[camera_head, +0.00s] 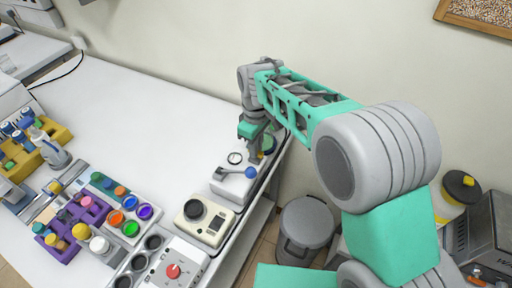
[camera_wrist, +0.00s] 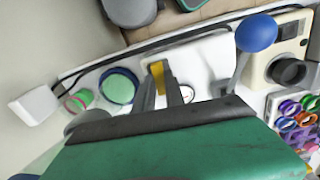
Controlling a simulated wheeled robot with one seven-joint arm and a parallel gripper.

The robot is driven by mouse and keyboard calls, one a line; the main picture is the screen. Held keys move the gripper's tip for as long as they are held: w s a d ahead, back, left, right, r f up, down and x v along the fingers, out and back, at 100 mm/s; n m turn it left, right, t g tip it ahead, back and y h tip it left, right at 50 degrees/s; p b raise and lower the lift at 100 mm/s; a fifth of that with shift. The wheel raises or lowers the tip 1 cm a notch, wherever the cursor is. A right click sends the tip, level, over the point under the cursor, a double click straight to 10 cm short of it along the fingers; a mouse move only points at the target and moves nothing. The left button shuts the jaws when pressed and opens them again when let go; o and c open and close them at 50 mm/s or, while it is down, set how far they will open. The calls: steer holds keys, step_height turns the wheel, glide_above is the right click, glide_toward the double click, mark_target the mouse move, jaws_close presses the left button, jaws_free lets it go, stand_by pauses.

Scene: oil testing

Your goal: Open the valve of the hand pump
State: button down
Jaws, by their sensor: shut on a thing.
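The hand pump (camera_head: 231,185) is a white box near the table's right edge, with a round gauge (camera_head: 235,158) and a lever ending in a blue ball (camera_head: 251,173). In the wrist view, its white body (camera_wrist: 205,62) and blue ball (camera_wrist: 256,32) show beyond my gripper (camera_wrist: 166,82). My gripper reaches down at the pump's far end. Its narrow grey fingers are shut on a small yellow part, seemingly the valve (camera_wrist: 157,70). The fingers and palm hide most of the valve and part of the gauge.
A beige device with a black knob (camera_head: 207,222) stands in front of the pump. Round green-topped jars (camera_wrist: 118,88) and a dark cable lie close to my gripper. Coloured cups and a purple rack (camera_head: 75,220) are at left. The table's back middle is clear.

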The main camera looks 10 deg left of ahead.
steer(key=shift+n, duration=0.6)
steer(key=c, duration=1.4)
jaws_free()
step_height(320, 180, up, 7)
steer(key=shift+f+b, duration=0.1)
steer(key=shift+b, duration=0.55)
steer(key=shift+r, duration=0.5)
steer(key=shift+d, duration=0.1)
